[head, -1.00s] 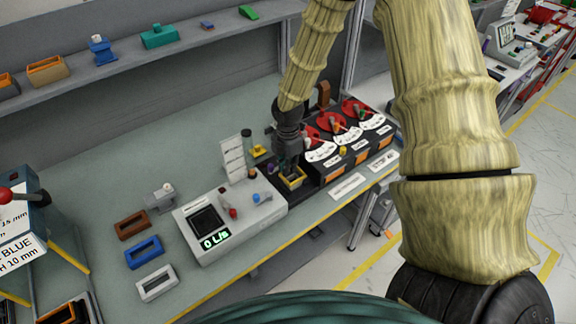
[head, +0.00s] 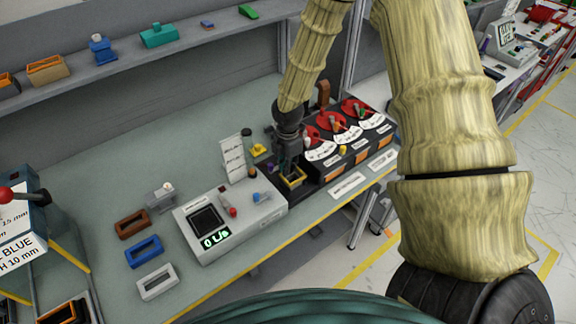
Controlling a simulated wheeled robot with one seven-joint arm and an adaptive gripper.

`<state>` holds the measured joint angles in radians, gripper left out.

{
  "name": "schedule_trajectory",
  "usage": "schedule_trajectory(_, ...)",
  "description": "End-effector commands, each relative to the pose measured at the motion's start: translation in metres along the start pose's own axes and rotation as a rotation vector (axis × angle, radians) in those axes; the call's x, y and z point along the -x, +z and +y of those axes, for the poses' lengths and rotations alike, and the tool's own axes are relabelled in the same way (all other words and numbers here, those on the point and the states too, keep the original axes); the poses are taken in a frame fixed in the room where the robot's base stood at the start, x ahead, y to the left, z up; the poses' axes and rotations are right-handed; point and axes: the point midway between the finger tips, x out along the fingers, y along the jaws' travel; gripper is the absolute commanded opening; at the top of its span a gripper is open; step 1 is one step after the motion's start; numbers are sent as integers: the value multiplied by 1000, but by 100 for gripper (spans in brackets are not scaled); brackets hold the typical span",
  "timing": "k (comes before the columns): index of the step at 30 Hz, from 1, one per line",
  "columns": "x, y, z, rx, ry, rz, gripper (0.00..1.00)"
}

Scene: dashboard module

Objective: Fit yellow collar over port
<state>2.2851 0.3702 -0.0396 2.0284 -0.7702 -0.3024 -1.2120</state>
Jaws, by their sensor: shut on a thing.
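My gripper (head: 290,168) points down at the left end of the dark dashboard module (head: 330,172). It is shut on the yellow collar (head: 294,182), a small rectangular frame with a dark middle, seen just under the fingers. The port is not clear to me; the fingers and collar cover that spot. I cannot tell whether the collar is around a port or above it.
A grey box with a lit display (head: 230,225) stands just left. Brown (head: 133,224), blue (head: 143,252) and white (head: 157,282) frames lie farther left. A white sign (head: 233,155) and a small yellow part (head: 258,150) stand behind. Red dials (head: 331,121) rise close right.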

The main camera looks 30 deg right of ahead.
Motion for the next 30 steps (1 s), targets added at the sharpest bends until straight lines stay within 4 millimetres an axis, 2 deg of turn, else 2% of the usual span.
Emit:
schedule_trajectory(19,-12,0,0,0,0,0,0)
schedule_trajectory(21,-12,0,0,0,0,0,16)
schedule_trajectory(24,-12,0,0,0,0,0,32)
schedule_trajectory(30,-12,0,0,0,1,0,32)
